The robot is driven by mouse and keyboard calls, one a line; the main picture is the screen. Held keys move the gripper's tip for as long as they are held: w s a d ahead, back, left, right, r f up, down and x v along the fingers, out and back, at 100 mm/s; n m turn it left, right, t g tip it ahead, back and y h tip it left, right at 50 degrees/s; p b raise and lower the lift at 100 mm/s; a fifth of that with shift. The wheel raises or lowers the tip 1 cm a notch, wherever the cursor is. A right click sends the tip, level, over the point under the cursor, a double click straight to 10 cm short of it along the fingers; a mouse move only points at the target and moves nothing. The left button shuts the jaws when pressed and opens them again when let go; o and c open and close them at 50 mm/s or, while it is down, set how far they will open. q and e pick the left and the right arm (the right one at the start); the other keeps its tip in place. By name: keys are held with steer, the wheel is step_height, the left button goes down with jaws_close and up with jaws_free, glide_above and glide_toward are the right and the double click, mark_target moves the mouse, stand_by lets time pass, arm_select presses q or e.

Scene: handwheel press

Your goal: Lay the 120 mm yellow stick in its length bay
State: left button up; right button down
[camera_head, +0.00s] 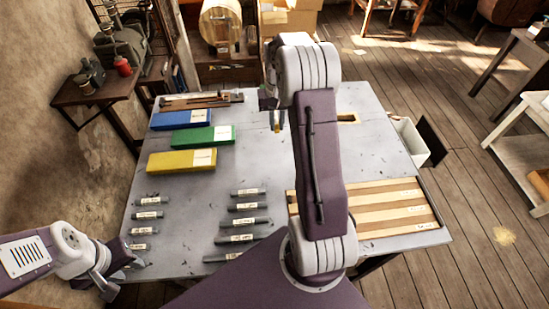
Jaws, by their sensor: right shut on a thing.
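My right gripper (272,104) is over the back middle of the grey table (180,225), partly hidden by my own arm. It is shut on a small yellow stick (277,124), of which only a short piece shows below the jaws. Most of the stick is hidden, so I cannot tell its length. A wooden tray with long light and dark strips (340,199) and white labels lies at the table's right front; it may hold the length bays, but the labels are too small to read. My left gripper (107,287) hangs at the table's left front corner, apart from the stick.
Blue (172,120), green (190,140) and yellow (170,161) labelled blocks lie at the left. Two columns of grey labelled bars (245,208) lie in front. A wooden rack (205,101) is at the back edge. A white bin (412,138) stands beyond the right edge.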

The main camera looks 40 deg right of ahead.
steer(key=shift+w+d+f, duration=0.1)
steer(key=shift+w+f, duration=0.05)
steer(key=shift+f, duration=0.25)
glide_above(269, 176)
step_height(269, 176, down, 6)
steer(key=shift+f+p, duration=0.15)
steer(key=shift+p, duration=0.25)
steer(key=shift+f, duration=2.25)
steer(key=shift+f, duration=0.1)
steer(key=c, duration=1.4)
jaws_free()
